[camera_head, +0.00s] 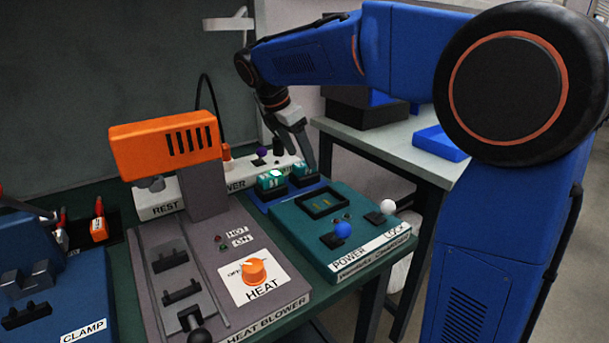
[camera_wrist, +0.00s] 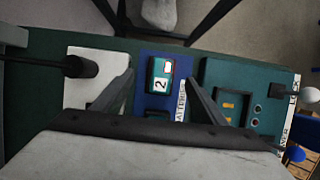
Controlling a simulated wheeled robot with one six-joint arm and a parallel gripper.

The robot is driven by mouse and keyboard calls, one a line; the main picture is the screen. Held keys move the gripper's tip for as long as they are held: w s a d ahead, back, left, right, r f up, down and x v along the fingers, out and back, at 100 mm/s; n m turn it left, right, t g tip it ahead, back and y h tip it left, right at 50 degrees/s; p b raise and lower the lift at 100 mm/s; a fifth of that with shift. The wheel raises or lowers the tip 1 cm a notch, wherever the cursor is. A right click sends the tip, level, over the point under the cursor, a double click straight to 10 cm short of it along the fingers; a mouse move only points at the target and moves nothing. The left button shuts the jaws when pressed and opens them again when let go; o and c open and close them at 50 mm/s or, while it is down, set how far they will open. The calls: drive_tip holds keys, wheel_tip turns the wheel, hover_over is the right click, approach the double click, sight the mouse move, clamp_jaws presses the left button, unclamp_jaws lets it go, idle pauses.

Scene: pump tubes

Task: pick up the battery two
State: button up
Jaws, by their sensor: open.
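Battery two (camera_wrist: 161,80) is a teal block with a white label marked "2", in the blue battery holder (camera_wrist: 149,57). In the head view it appears to be the right-hand block (camera_head: 303,170), partly hidden by a finger. My gripper (camera_wrist: 161,77) is open, with one finger on each side of battery two in the wrist view and a gap to each. In the head view, my gripper (camera_head: 300,150) points down over the holder. I cannot tell its exact height. Another teal battery (camera_head: 270,180) sits to the left in the holder.
The teal power station (camera_head: 300,229) with blue (camera_head: 343,230) and white (camera_head: 388,206) knobs stands beside the holder. A white panel with upright knobs (camera_head: 237,175) is behind. The orange-topped heat blower (camera_head: 165,145) stands left. A grey side table (camera_head: 390,140) is at right.

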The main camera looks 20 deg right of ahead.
sight(304, 163)
drive_tip(key=shift+x, duration=2.5)
drive_tip(key=shift+s+a, duration=0.1)
drive_tip(key=shift+s, duration=0.05)
drive_tip(key=c, duration=1.4)
